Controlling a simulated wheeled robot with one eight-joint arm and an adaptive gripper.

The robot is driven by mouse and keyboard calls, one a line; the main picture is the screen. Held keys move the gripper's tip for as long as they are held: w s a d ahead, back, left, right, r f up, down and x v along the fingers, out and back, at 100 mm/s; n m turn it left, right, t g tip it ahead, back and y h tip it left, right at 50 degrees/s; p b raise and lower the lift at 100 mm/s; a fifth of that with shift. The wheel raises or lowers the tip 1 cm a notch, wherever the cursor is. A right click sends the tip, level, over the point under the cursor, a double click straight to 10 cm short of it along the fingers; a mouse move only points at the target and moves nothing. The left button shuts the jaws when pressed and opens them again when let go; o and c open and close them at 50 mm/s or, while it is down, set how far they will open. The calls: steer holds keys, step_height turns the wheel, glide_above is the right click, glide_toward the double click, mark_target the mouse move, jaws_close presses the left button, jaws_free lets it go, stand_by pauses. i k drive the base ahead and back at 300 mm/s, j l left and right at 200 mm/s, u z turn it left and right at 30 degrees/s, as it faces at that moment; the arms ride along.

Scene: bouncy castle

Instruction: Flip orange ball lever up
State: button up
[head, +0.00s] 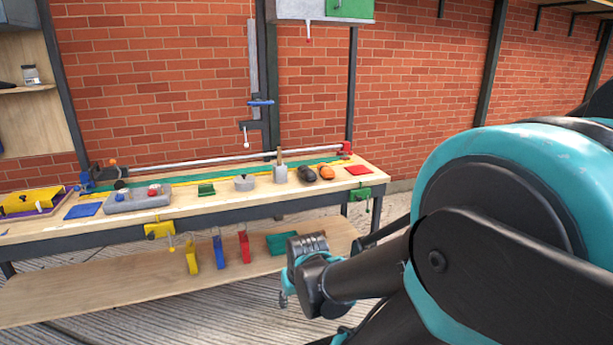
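A small orange ball (113,161) shows at the left end of the workbench, by a dark mechanism (106,173) at the end of a long metal rail. It looks like the knob of a lever, but the lever's arm is too small to make out. My gripper (287,283) is low in front of the bench, right of its middle and well away from the orange ball. Its fingers are too small and turned away to show whether they are open or shut.
A wooden shelf (120,290) lies underneath. My arm fills the right side.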

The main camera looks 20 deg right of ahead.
mark_target(116, 166)
steer(key=i+j+u, duration=0.25)
steer(key=i+j, duration=0.15)
steer(key=j, duration=0.2)
steer(key=i+j+u, duration=0.25)
steer(key=i+j, duration=0.2)
steer(key=j, duration=0.1)
